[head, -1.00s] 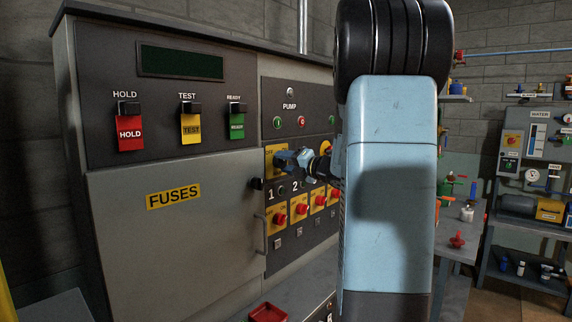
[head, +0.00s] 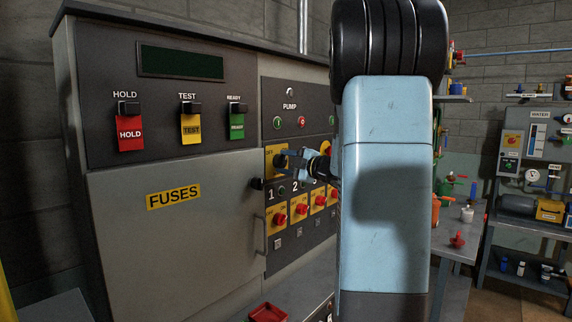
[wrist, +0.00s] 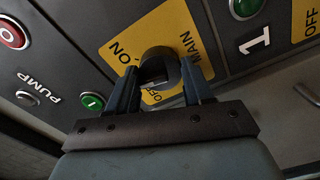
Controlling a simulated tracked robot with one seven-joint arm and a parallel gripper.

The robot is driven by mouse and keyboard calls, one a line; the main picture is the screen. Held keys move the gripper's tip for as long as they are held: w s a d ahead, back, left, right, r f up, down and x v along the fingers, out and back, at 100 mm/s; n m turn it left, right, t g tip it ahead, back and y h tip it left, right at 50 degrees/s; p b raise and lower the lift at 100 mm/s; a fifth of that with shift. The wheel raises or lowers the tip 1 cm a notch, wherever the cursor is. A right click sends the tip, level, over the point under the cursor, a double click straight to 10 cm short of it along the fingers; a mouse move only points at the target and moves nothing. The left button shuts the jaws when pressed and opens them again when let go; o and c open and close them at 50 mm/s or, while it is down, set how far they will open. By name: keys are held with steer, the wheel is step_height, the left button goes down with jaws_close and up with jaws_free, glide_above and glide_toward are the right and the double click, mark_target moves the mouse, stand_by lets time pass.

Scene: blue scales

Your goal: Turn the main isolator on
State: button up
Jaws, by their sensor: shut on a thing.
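The main isolator is a dark round knob (wrist: 158,62) on a yellow plate (wrist: 135,32) marked ON, OFF and MAIN. In the wrist view the plate appears turned, with ON at its left and OFF below the knob, partly covered. My gripper (wrist: 160,72) is shut on the knob, one finger on each side. In the head view my gripper (head: 291,159) is at the yellow plate (head: 270,166), right of the fuse door, and its OFF mark shows at upper left. I cannot tell which mark the knob points to.
Numbered yellow switches with red knobs (head: 281,220) sit just below the isolator. Pump buttons (head: 301,122) are above it. The fuse door (head: 170,245) with its handle is at the left. My arm hides the panel's right side. A red tray (head: 268,312) lies below.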

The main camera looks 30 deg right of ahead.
steer(key=m, duration=0.4)
steer(key=shift+f, duration=0.35)
steer(key=shift+m, duration=1.5)
steer(key=shift+r, duration=0.1)
steer(key=o, duration=1)
steer(key=shift+r, duration=0.1)
steer(key=shift+o, duration=0.2)
steer(key=shift+s, duration=0.1)
steer(key=v, duration=1.3)
steer(key=shift+s, duration=0.3)
steer(key=shift+d, duration=0.1)
